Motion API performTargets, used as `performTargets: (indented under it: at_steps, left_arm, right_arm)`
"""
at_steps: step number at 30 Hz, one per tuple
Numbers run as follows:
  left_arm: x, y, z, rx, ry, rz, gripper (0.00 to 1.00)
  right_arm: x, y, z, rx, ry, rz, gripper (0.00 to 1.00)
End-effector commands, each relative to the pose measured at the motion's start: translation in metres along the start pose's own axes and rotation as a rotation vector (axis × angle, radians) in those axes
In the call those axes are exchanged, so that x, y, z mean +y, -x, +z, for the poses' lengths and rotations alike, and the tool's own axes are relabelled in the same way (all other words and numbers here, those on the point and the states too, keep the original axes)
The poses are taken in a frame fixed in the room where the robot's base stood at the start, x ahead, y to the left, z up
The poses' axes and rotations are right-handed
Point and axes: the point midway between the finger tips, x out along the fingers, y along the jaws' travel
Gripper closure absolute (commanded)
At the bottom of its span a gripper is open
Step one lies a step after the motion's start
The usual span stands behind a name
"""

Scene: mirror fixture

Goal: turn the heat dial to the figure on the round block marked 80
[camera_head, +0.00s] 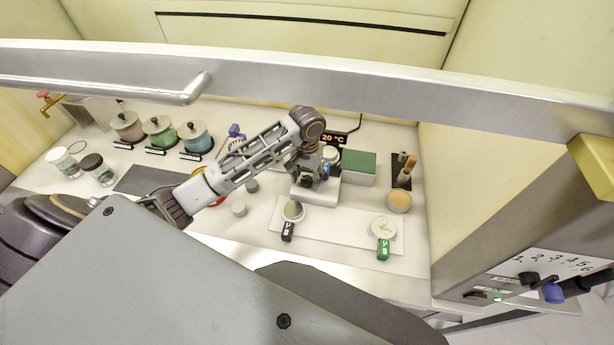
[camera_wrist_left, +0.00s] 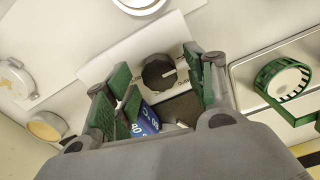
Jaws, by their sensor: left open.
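The heat dial (camera_wrist_left: 158,73) is a dark round knob with a pale pointer line, on the white front of the heater. My left gripper (camera_wrist_left: 160,84) is open, with its green-padded fingers on either side of the dial in the wrist view; I cannot tell whether they touch it. A blue block (camera_wrist_left: 146,117) with white figures, 80 among them, shows near the left finger, partly hidden. In the head view the left gripper (camera_head: 308,176) hangs over the white heater (camera_head: 318,193) and hides the dial. The display (camera_head: 334,139) reads 20 °C. My right gripper is not in view.
A green box (camera_head: 358,168) stands right of the heater. A white strip (camera_head: 335,230) in front bears dishes with black and green tags. Lidded jars (camera_head: 195,137) stand at the left. A metal sash bar (camera_head: 330,80) crosses above the bench.

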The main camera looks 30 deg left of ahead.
Motion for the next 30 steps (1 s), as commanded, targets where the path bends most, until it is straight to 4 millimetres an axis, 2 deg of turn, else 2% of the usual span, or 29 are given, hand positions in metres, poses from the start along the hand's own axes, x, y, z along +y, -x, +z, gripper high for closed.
performTargets:
  at_steps: [7, 18, 30]
  left_arm:
    - [0.0, -0.0006, 0.0001, 0.0, 0.0, 0.0, 0.45]
    - [0.0001, -0.0003, 0.0001, 0.0, -0.001, 0.0, 0.91]
    - [0.0, 0.0, 0.0, 0.0, -0.052, 0.0, 0.91]
  right_arm:
    - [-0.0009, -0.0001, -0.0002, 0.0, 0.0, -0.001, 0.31]
    - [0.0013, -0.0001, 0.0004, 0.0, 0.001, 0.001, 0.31]
    - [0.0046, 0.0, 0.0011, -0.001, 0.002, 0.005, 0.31]
